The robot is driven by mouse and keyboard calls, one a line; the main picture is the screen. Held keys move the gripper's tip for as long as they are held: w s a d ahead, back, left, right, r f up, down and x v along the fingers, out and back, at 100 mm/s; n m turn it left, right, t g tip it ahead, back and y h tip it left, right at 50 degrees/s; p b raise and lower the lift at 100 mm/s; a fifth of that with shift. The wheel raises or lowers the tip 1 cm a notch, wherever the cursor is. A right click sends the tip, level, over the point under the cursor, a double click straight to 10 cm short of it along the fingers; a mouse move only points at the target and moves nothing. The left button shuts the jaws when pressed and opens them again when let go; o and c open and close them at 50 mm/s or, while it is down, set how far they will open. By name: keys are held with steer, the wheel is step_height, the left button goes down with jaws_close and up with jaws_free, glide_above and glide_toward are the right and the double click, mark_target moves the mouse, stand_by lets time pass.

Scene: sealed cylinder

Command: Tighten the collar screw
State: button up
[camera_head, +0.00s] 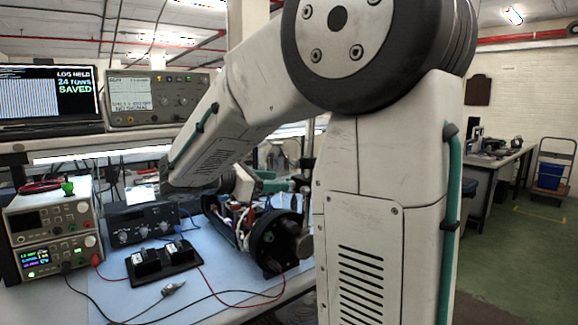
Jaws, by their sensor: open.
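An opened cylinder (268,238) with a black round end lies on the blue mat (215,292), in the middle of the view. Wires and small parts show in its open frame. I cannot make out the collar screw; it is too small or hidden. My arm reaches over from the right and bends down behind the cylinder. My gripper (278,186), with grey and teal parts, shows just above and behind the cylinder. It is open, but its fingertips are partly hidden, and I cannot tell whether it touches anything.
A black stand with two dark blocks (160,262) and a metal probe (174,288) lie on the mat. Red and black leads cross it. Bench instruments (52,235) stand left; a laptop (50,92) and oscilloscope (158,98) sit on the shelf. Free floor lies right.

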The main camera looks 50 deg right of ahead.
mark_target(292, 164)
steer(key=d, duration=0.3)
steer(key=w+d+r+n+h, duration=0.1)
steer(key=d, duration=0.2)
steer(key=w+d+n+h, duration=0.1)
steer(key=d, duration=0.2)
steer(key=shift+w+d+r, duration=0.15)
steer(key=shift+r, duration=0.25)
steer(key=c, duration=1)
